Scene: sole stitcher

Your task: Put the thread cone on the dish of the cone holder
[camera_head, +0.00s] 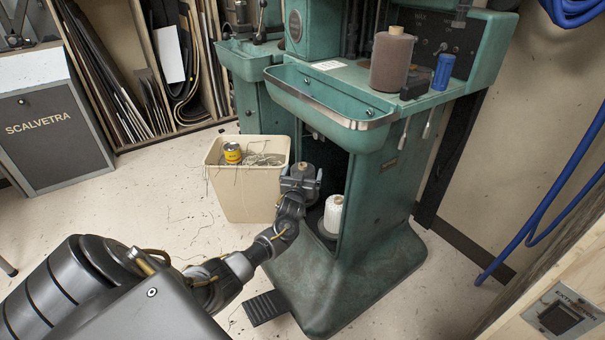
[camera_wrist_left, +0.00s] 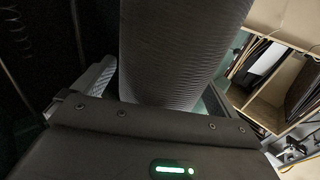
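A dark grey thread cone (camera_head: 303,172) is between the fingers of my left gripper (camera_head: 301,183), at the opening in the green machine's base. In the left wrist view the grey ribbed cone (camera_wrist_left: 178,50) fills the space between the fingers, and the gripper (camera_wrist_left: 155,95) looks shut on it. A white thread cone (camera_head: 333,213) stands inside the opening on a dark round dish (camera_head: 325,231), just right of and below my gripper. Any other dish of the holder is hidden by my gripper and the machine wall. My right gripper is out of view.
The green machine (camera_head: 375,220) has a trough (camera_head: 330,105) above the opening. A cream bin (camera_head: 245,190) with thread scraps stands close left of my gripper. A pedal (camera_head: 265,308) lies below.

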